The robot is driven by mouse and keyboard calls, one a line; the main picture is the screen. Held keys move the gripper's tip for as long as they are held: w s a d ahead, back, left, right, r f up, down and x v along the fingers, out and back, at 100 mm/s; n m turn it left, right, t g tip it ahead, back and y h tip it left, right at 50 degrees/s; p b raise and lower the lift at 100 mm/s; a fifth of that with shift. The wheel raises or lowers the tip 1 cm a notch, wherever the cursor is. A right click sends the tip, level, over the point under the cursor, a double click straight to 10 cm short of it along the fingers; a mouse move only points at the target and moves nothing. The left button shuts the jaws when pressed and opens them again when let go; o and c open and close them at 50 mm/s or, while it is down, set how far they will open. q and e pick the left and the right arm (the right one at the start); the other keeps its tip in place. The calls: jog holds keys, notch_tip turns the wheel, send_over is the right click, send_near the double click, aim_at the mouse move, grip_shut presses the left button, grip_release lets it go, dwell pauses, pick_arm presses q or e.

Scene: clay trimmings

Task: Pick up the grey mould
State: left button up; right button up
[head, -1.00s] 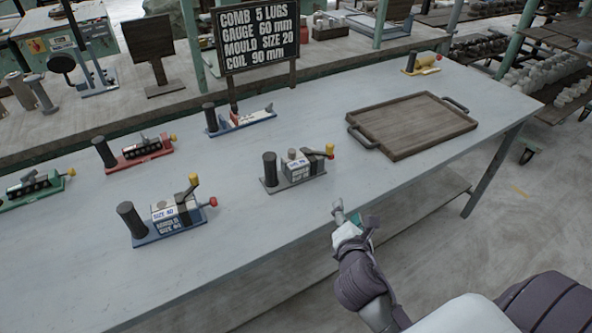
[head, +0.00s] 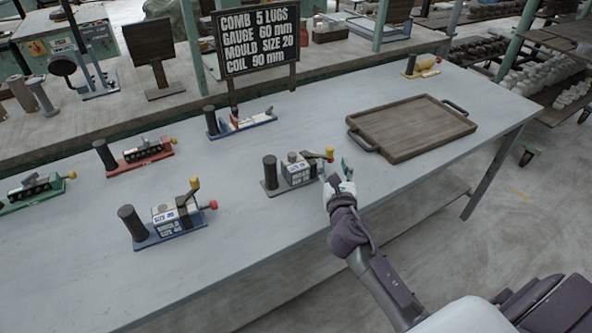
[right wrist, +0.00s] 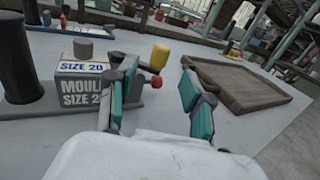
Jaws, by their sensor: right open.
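The grey mould (head: 299,171) stands on the table on a grey base, with a dark upright post at its left and a yellow-tipped lever and red knob at its right. In the right wrist view the mould (right wrist: 85,92) shows at the left, and its label reads size 20. My right gripper (head: 338,172) is open and empty, just right of the mould, near the lever end. In the right wrist view the open fingers (right wrist: 160,97) have the yellow tip and red knob close by the left finger. My left gripper is not in view.
A blue-based mould marked size 40 (head: 169,222) stands to the left. Red (head: 140,155), green (head: 35,188) and blue-white (head: 241,122) tools lie further back. A wooden tray (head: 412,129) is at the right. A sign (head: 256,42) stands behind.

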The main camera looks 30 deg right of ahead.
aim_at(330, 154)
jog(key=x, duration=0.5)
jog(key=shift+w+a+r, duration=0.1)
jog(key=shift+r, duration=0.3)
jog(key=shift+c, duration=0.3)
grip_shut()
jog(key=shift+r, duration=0.1)
